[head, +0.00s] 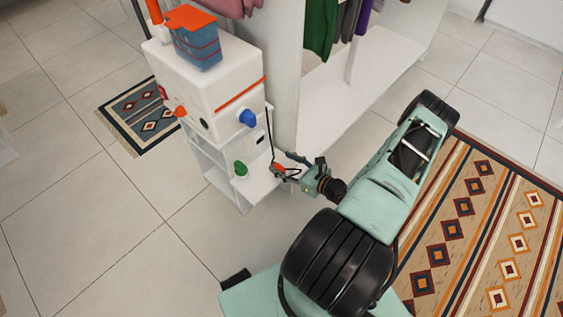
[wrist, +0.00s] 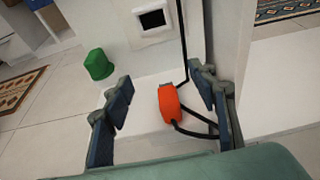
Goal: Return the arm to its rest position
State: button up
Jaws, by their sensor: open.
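My gripper (head: 303,170) is at the end of my outstretched mint-green arm, beside the lower front of a white cabinet-like unit (head: 212,75). In the wrist view its two dark blue-grey fingers (wrist: 163,90) stand wide apart. In the head view the orange connector (head: 279,169) is just left of the fingers. Nothing is gripped.
A blue-and-orange container (head: 195,42) stands on top. The open wardrobe (head: 345,85) is behind. Tiled floor lies left; a patterned rug (head: 487,225) lies right.

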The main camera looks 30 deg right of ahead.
jog(key=shift+s+d+r+p, duration=0.15)
jog(key=shift+s+r+p, duration=0.2)
jog(key=shift+r, duration=0.25)
